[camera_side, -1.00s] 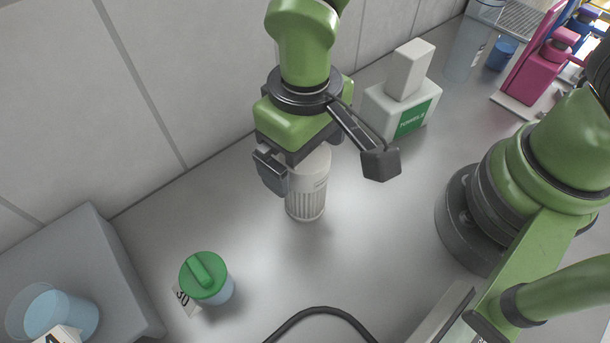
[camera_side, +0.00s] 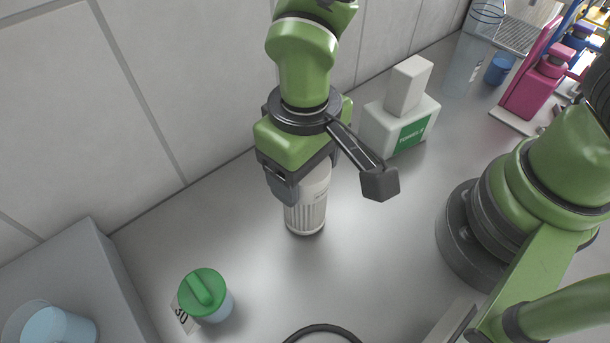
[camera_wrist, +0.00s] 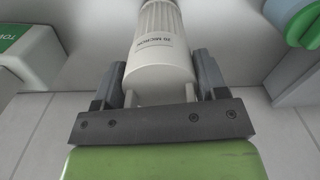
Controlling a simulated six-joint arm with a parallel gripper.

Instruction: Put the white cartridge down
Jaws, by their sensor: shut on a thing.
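The white cartridge (camera_side: 308,208), ribbed at its lower end, stands upright between the fingers of my gripper (camera_side: 300,187) in the side view. Its foot is at or very close to the grey bench; I cannot tell whether it touches. In the wrist view the cartridge (camera_wrist: 160,55), with small dark print on its side, sits between both fingers of my gripper (camera_wrist: 158,78). My gripper is shut on its upper part. The top of the cartridge is hidden by the gripper in the side view.
A towel box (camera_side: 384,133) stands behind to the right, near the tiled wall. A green-lidded jar (camera_side: 204,297) stands front left, by a grey block (camera_side: 70,270) bearing a beaker (camera_side: 55,328). A dark cable (camera_side: 325,328) lies in front. The bench around the cartridge is clear.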

